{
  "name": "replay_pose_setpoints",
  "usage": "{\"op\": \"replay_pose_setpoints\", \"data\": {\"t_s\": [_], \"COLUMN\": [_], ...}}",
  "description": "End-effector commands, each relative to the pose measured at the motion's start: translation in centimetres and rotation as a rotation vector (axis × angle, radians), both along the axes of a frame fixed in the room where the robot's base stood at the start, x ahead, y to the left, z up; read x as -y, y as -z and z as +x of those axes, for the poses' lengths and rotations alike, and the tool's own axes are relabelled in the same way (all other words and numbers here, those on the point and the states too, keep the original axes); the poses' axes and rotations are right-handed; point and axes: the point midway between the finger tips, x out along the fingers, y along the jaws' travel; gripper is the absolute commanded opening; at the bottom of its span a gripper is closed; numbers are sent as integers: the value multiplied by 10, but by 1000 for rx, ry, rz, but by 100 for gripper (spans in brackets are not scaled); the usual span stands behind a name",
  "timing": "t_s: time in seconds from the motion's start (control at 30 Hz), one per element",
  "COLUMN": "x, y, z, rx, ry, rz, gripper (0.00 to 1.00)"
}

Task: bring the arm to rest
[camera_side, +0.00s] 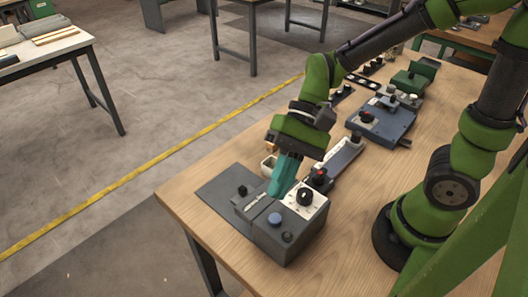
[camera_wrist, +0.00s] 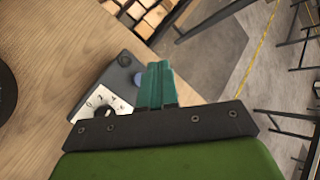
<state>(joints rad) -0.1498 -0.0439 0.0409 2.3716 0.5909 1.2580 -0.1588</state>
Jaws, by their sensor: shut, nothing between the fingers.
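My gripper (camera_side: 284,176) has teal fingers that are shut with nothing between them. In the side view it hangs over the near end of the wooden table, just above a grey control box (camera_side: 272,237). The box has a black knob on a white dial plate (camera_side: 318,203), a blue button (camera_side: 275,219) and a dark button. In the wrist view the fingers (camera_wrist: 156,70) point away over the box, beside the blue button (camera_wrist: 138,79), and the numbered dial (camera_wrist: 95,103) is at left. Whether the fingertips touch the box cannot be told.
On the table (camera_side: 348,235), a dark plate (camera_side: 216,188) with a slider and knob adjoins the box. A grey rail unit (camera_side: 340,156), a blue-grey fixture (camera_side: 383,122) and a green device (camera_side: 411,78) stand farther back. The table's front is bare; a yellow line (camera_side: 180,147) crosses the floor.

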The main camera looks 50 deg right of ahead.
Motion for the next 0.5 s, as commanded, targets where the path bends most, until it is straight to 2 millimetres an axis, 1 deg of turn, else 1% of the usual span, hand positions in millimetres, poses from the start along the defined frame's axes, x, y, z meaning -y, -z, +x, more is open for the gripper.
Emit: {"op": "replay_pose_setpoints", "data": {"t_s": [0.07, 0.1, 0.17, 0.2, 0.27, 0.3, 0.4, 0.5], "x": [10, 19, 36, 48, 68, 81, 113, 137], "y": [8, 9, 7, 4, -5, -12, -33, -54], "z": [-1, -1, 1, 3, 7, 10, 14, 15], "rx": [27, 70, 155, 217, 324, 397, 574, 714], "ry": [-18, -29, -42, -47, -49, -48, -32, -9], "rz": [-59, -103, -173, -222, -299, -350, -470, -562], "gripper": [0, 0, 0, 0, 0, 0, 0, 0]}}
